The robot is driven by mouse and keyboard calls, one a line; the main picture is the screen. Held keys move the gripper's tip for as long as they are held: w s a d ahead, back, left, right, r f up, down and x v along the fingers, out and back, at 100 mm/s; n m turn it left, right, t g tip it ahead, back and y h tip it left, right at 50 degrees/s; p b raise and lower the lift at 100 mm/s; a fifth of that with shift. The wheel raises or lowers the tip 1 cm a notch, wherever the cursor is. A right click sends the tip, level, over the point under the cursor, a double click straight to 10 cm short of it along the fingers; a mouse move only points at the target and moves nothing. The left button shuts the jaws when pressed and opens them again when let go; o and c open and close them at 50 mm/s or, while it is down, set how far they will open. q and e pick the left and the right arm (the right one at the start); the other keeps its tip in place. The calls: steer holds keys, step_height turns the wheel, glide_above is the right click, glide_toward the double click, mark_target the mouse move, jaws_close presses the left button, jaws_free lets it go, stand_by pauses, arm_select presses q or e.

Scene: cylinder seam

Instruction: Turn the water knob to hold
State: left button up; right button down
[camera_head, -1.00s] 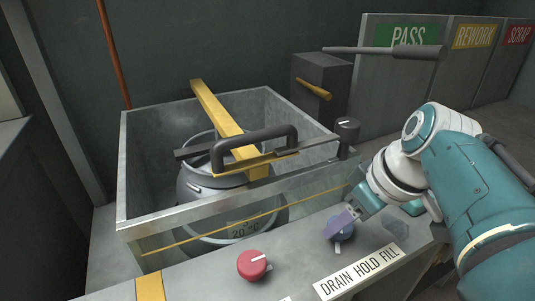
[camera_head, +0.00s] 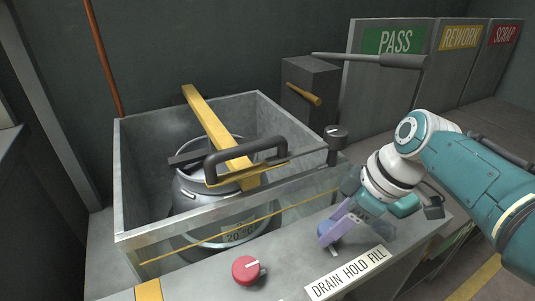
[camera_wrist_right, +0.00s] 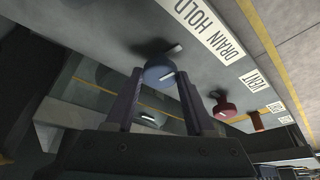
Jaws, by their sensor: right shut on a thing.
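The blue water knob (camera_head: 326,227) sits on the grey front panel, behind the white DRAIN HOLD FILL label (camera_head: 348,274). My right gripper (camera_head: 333,231) is at the knob, its purple fingers partly covering it. In the right wrist view the blue knob (camera_wrist_right: 158,73) lies between the two fingertips of the right gripper (camera_wrist_right: 159,80), which is shut on it. A white mark shows on the knob's face. The label (camera_wrist_right: 205,27) is partly cut off there, so I cannot tell which word the mark meets. My left gripper is out of view.
A red knob (camera_head: 248,270) sits left on the same panel. Behind it, an open metal tank (camera_head: 135,236) holds a grey cylinder (camera_head: 185,199) under a yellow bar (camera_head: 208,117). A dark post (camera_head: 335,145) stands near the tank's right corner. PASS, REWORK and SCRAP bins stand at the back.

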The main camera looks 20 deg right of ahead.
steer(key=shift+d+f+n+g+y, duration=0.1)
steer(key=shift+n+g+y, duration=0.2)
steer(key=shift+n, duration=0.7)
steer(key=shift+c, duration=1.3)
jaws_free()
steer(key=p+v, duration=0.4)
steer(key=v, duration=0.6)
